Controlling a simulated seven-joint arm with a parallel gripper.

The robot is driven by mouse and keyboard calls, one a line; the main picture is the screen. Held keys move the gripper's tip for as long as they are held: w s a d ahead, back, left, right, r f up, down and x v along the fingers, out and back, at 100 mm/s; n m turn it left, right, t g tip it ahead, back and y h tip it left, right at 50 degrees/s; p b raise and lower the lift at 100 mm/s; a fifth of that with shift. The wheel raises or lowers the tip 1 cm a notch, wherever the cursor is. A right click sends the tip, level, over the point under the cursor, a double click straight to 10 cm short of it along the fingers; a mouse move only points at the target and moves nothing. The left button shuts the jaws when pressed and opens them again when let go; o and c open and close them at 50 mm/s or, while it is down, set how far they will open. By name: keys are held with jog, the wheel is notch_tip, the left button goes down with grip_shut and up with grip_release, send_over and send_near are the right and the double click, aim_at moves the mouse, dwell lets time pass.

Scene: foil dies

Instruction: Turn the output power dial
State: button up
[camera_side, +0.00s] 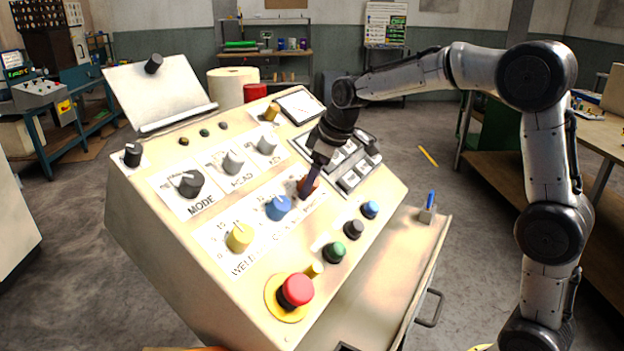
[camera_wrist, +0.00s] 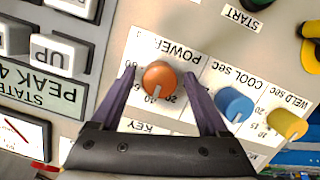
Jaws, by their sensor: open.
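The output power dial is an orange knob (camera_wrist: 159,79) on a white label reading POWER in the wrist view. In the side view the orange knob (camera_side: 308,184) is partly hidden behind my gripper. My gripper (camera_side: 306,188) points down at the sloped panel. In the wrist view its two purple fingers (camera_wrist: 158,72) are open, one on each side of the orange knob. Gaps show between the fingers and the knob. A pale pointer mark shows on the knob's lower edge.
A blue knob (camera_side: 278,207) and a yellow knob (camera_side: 239,237) sit beside the dial. A red mushroom button (camera_side: 297,289) and green button (camera_side: 335,252) are lower on the panel. A keypad (camera_side: 358,175) lies to the right. A black MODE knob (camera_side: 191,183) is at left.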

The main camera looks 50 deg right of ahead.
grip_shut()
dwell(0.4)
jog(key=shift+m, duration=0.3)
jog(key=m+y, duration=0.1)
jog(key=m, duration=0.2)
jog(key=shift+m, duration=0.3)
jog(key=m, duration=0.4)
jog(key=shift+d+y, duration=0.1)
jog(key=shift+y, duration=0.3)
jog(key=m, duration=0.4)
jog(key=shift+m+y, duration=0.3)
jog(key=shift+y, duration=0.1)
jog(key=m+t, duration=0.1)
jog(key=m, duration=0.3)
jog(key=shift+m+y, duration=0.3)
